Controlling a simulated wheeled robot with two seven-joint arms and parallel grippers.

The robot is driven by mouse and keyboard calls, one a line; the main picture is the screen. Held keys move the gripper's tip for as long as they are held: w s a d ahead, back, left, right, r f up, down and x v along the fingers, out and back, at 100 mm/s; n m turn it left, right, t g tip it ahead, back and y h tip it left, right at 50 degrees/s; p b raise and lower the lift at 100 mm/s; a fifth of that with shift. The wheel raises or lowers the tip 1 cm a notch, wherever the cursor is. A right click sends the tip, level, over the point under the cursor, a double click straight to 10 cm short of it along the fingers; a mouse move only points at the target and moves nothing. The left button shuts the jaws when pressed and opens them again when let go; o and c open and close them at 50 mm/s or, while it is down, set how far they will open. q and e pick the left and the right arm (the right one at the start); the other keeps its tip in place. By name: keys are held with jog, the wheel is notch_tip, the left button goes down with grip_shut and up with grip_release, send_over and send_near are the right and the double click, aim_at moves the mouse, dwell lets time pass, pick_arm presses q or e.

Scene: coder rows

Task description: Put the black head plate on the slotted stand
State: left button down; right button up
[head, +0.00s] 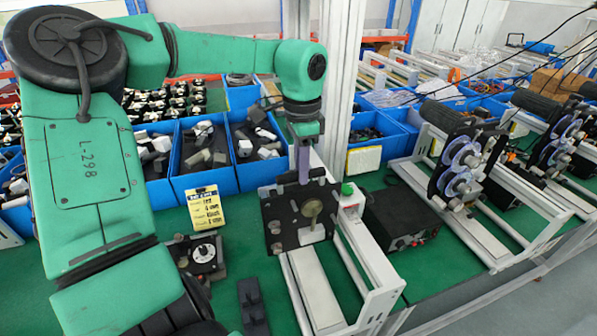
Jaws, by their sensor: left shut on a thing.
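My left gripper (304,172) comes down from above and is shut on the top edge of the black head plate (282,222). The plate is upright, with a round brass-coloured part and small holes on its face. It is at the far end of a white rail frame (315,288); I cannot tell whether it touches the frame. A small dark block with upright parts, which looks like the slotted stand (252,308), is on the green bench at the bottom, in front and left of the plate. Its slot is not clear. My right gripper is not in view.
A dark fixture with a round knob (204,253) and a yellow label card (206,208) are left of the plate. Blue bins (205,180) of parts line the back. A black box (400,220) and more coder units (462,160) on rails are to the right.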

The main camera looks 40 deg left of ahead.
pick_arm(q)
jog(key=shift+r+p, duration=1.15)
jog(key=shift+r, duration=0.9)
